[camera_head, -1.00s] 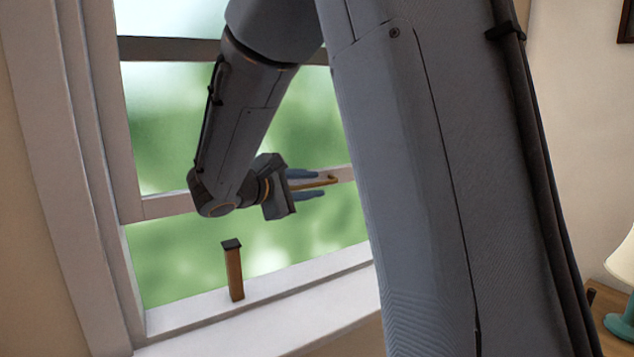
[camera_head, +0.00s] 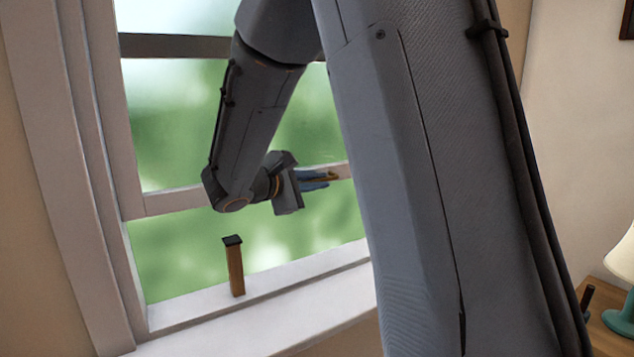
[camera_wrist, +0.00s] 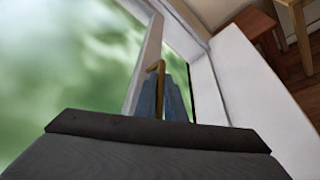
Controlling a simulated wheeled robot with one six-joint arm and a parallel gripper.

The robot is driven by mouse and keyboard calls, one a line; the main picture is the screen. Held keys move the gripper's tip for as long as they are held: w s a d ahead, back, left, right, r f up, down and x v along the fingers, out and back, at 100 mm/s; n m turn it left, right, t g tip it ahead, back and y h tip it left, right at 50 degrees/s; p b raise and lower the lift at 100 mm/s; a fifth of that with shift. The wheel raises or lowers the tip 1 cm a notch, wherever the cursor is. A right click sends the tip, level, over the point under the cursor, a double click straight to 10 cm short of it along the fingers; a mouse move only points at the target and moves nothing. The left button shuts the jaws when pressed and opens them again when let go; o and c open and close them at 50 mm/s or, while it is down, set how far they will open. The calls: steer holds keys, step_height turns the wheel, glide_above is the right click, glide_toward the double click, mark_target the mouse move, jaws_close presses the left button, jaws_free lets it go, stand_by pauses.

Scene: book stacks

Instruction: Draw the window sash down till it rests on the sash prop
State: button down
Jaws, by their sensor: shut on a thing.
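The window sash (camera_head: 172,201) is raised, and its bottom rail stands above the sill with an open gap below. The sash prop (camera_head: 235,268), a wooden post with a dark cap, stands upright on the sill; the rail is above its cap and apart from it. My gripper (camera_head: 326,180) is at the bottom rail, its blue-grey fingers shut on the brass sash handle (camera_head: 333,174). In the wrist view the handle (camera_wrist: 155,68) shows between the close fingers (camera_wrist: 161,95), with the sash rail (camera_wrist: 146,62) beside them. My arm hides the right part of the window.
The white sill (camera_head: 265,311) runs below the window, clear around the prop. A side table (camera_head: 618,340) with a teal-based lamp (camera_head: 622,318) stands at the right. The wrist view shows wooden furniture (camera_wrist: 250,24) beyond the sill.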

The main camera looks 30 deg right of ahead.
step_height(320, 180, down, 12)
steer(key=b, duration=0.9)
steer(key=shift+s+r, duration=0.15)
steer(key=shift+s, duration=0.1)
steer(key=c, duration=1.8)
jaws_free()
steer(key=shift+w, duration=0.15)
steer(key=shift+c, duration=0.2)
steer(key=shift+r, duration=0.1)
steer(key=shift+r, duration=0.15)
steer(key=v, duration=0.7)
steer(key=shift+a+b, duration=0.3)
steer(key=shift+a, duration=0.05)
steer(key=shift+r, duration=0.15)
